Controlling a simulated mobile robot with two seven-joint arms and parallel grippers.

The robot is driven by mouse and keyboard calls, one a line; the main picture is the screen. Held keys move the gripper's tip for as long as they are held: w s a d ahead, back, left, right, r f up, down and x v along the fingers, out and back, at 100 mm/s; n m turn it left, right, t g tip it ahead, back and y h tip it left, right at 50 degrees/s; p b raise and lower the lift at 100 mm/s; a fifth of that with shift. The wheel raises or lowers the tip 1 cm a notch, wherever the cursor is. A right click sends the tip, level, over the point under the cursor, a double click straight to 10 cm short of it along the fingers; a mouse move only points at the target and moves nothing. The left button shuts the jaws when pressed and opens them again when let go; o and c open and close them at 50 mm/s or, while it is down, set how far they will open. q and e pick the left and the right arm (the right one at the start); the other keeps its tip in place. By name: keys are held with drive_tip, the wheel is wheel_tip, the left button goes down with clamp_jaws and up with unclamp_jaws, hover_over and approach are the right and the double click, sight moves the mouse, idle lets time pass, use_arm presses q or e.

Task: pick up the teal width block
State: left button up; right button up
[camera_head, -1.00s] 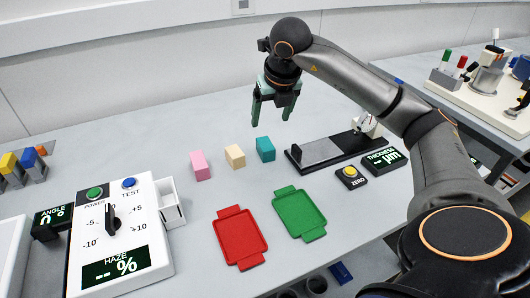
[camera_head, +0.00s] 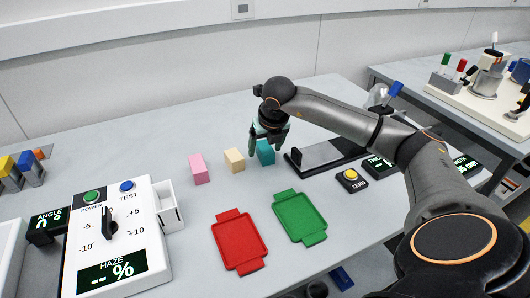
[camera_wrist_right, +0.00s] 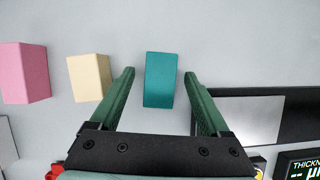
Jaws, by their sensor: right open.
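The teal width block (camera_head: 265,153) stands on the grey table, to the right of the cream block (camera_head: 234,160) and the pink block (camera_head: 198,168). My right gripper (camera_head: 268,141) is low over it, its fingers partly in front of it in the head view. In the right wrist view the teal block (camera_wrist_right: 160,80) lies between the two open green fingers (camera_wrist_right: 161,88), with a gap on each side. The gripper is open and empty. My left gripper is not in view.
A black thickness gauge base (camera_head: 325,155) is just right of the block. A red tray (camera_head: 239,243) and a green tray (camera_head: 300,217) lie in front, and a yellow zero button (camera_head: 351,175) sits to the right. The haze meter (camera_head: 117,240) is at the left.

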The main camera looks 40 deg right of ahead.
drive_tip(key=shift+w+d+f, duration=0.1)
drive_tip(key=shift+w+f, duration=0.05)
drive_tip(key=shift+f, duration=0.25)
clamp_jaws()
idle(0.4)
